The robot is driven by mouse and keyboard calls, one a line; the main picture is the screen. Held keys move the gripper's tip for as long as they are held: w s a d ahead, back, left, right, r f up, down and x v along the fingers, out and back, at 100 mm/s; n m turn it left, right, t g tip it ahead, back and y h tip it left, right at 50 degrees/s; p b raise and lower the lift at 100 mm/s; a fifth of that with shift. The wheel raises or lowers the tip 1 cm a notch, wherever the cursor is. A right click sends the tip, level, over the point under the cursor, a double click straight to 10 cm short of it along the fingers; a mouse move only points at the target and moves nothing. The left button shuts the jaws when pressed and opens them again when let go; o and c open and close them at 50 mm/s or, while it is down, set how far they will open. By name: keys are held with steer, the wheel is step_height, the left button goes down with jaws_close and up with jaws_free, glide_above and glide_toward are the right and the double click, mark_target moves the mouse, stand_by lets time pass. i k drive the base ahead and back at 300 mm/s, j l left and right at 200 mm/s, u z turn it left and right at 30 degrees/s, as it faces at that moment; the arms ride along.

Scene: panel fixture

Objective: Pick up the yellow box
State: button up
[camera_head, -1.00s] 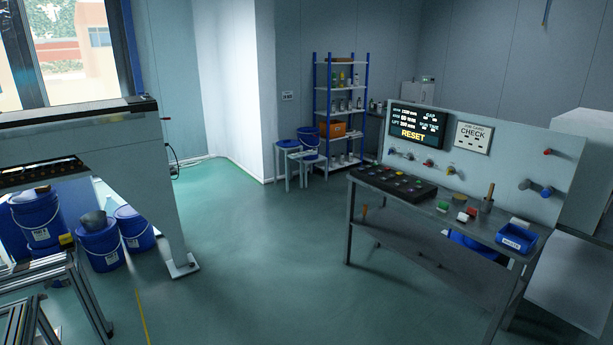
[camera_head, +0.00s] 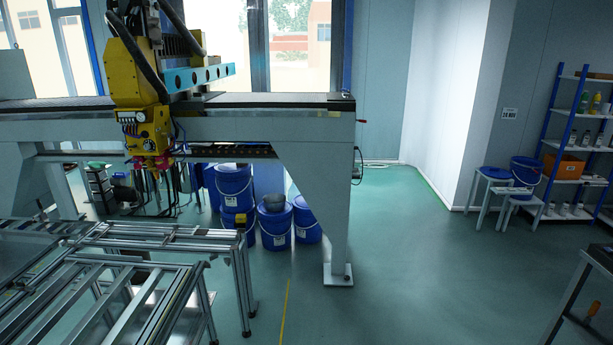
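A small yellow block, which may be the yellow box (camera_head: 240,219), shows left of centre. It appears at the far right corner of the metal frame, in front of a blue bucket (camera_head: 238,190). I cannot tell whether it rests on the frame or belongs to something behind it. My gripper is not in view.
An aluminium profile frame (camera_head: 150,232) fills the lower left. A large gantry machine with a yellow head (camera_head: 140,85) stands behind it. Blue buckets (camera_head: 275,225) stand under the gantry. The green floor (camera_head: 420,270) is open at centre right. A shelf (camera_head: 570,140) stands far right.

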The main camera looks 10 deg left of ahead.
mark_target(239, 217)
steer(key=i+j+z, duration=0.15)
steer(key=i, duration=0.4)
steer(key=i+j+z, duration=0.15)
steer(key=i+j, duration=0.25)
steer(key=i+j+z, duration=0.15)
steer(key=i+j, duration=0.25)
steer(key=i, duration=0.25)
steer(key=i+j, duration=0.1)
steer(key=j, duration=0.35)
steer(key=i+j, duration=0.1)
steer(key=j, duration=0.3)
steer(key=j+u, duration=0.1)
steer(key=j, duration=0.35)
steer(key=i+j, duration=0.15)
steer(key=j, duration=0.3)
